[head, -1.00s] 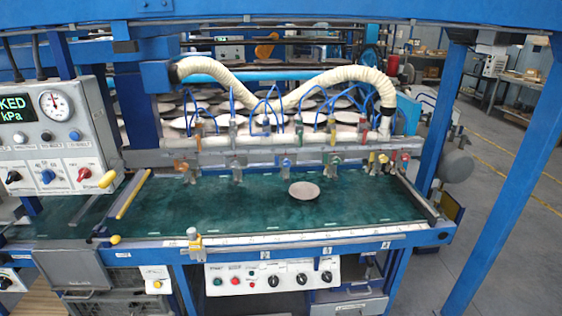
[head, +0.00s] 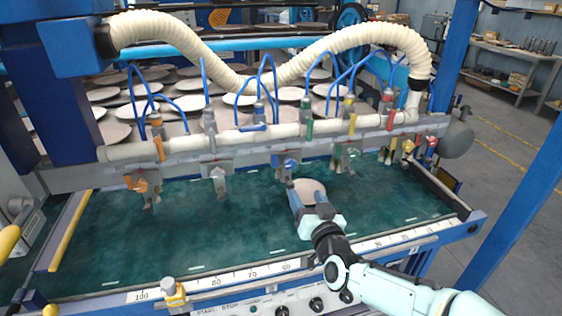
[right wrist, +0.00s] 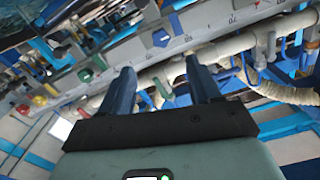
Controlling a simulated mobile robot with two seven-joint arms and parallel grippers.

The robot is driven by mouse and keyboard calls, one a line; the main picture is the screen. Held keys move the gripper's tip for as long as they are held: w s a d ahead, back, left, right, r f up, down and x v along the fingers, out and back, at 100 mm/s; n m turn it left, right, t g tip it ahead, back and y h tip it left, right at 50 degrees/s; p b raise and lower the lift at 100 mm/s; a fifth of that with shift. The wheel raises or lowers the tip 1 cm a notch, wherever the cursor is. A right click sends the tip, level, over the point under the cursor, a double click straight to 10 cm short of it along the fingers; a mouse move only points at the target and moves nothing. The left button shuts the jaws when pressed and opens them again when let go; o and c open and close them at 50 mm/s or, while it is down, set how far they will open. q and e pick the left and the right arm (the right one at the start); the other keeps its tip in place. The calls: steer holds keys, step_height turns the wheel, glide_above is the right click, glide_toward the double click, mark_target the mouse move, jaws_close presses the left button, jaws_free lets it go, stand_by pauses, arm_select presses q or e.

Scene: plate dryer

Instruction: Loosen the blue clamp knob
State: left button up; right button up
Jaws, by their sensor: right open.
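The blue clamp knob (head: 288,162) is on a grey clamp hanging from the front of the crossbeam, between a grey clamp on the left and a green-knobbed clamp on the right. My right gripper (head: 293,189) is just below and in front of it in the head view, apart from it, with nothing between its fingers. In the right wrist view the gripper (right wrist: 160,78) shows two blue fingers spread wide. My left gripper is out of view.
An orange-knobbed clamp (head: 143,185) hangs at the left, and yellow and red ones at the right. A white scale rail (head: 215,280) runs along the front edge.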

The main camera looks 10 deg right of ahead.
mark_target(291, 165)
steer(key=w, duration=0.4)
steer(key=w+p, duration=0.1)
steer(key=w, duration=0.3)
steer(key=w+p, duration=0.1)
steer(key=w, duration=0.4)
steer(key=shift+a+r, duration=0.15)
steer(key=shift+r, duration=0.15)
steer(key=c, duration=1.1)
